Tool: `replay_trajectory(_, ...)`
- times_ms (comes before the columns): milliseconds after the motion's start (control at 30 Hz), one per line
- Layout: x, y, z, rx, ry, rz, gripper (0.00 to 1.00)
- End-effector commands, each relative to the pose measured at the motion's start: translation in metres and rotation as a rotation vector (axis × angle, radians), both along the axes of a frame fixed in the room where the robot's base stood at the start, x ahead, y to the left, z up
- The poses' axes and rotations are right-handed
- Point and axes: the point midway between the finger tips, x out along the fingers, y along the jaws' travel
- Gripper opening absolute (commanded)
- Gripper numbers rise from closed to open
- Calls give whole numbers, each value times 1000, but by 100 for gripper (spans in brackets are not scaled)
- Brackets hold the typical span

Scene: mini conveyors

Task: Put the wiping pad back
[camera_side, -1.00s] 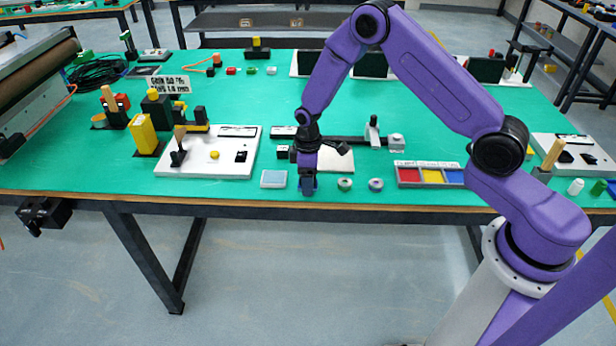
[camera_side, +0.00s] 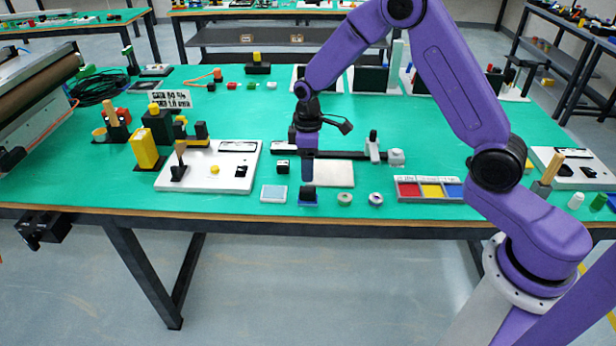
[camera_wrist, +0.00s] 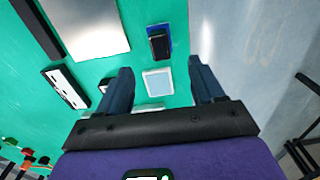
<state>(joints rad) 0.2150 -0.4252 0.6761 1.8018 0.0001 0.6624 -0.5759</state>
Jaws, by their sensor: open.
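What looks like the wiping pad, a small black block (camera_side: 308,191), stands on a blue base (camera_side: 308,203) near the table's front edge. In the wrist view the black block (camera_wrist: 159,43) lies within the blue rectangle (camera_wrist: 152,28). My gripper (camera_side: 308,178) points down just above the block, apart from it.
A white plate (camera_side: 335,173) lies behind and right of the block. Two small round rolls (camera_side: 344,199) and a red, yellow and blue tray (camera_side: 428,190) are to the right. A white board (camera_side: 210,172) is on the left. The table's front edge is close.

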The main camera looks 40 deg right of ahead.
Motion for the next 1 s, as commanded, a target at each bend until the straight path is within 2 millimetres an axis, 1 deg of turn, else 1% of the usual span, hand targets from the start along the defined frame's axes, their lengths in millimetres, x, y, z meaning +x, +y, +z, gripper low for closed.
replay_trajectory(33, 1, 0, 7, 1, -4, 0, 67)
replay_trajectory(133, 0, 0, 16, 0, -1, 0, 67)
replay_trajectory(400, -1, 1, 21, 0, 0, 1, 67)
replay_trajectory(467, -4, 3, 24, 0, -1, 5, 67)
replay_trajectory(567, -15, 12, 34, 1, -4, 21, 67)
replay_trajectory(667, -37, 25, 50, 3, -7, 46, 67)
replay_trajectory(767, -66, 38, 67, 4, -10, 74, 67)
replay_trajectory(867, -97, 47, 82, 6, -12, 100, 67)
replay_trajectory(900, -110, 50, 88, 7, -13, 112, 67)
replay_trajectory(967, -130, 52, 95, 8, -13, 128, 67)
replay_trajectory(1000, -143, 53, 100, 9, -13, 138, 67)
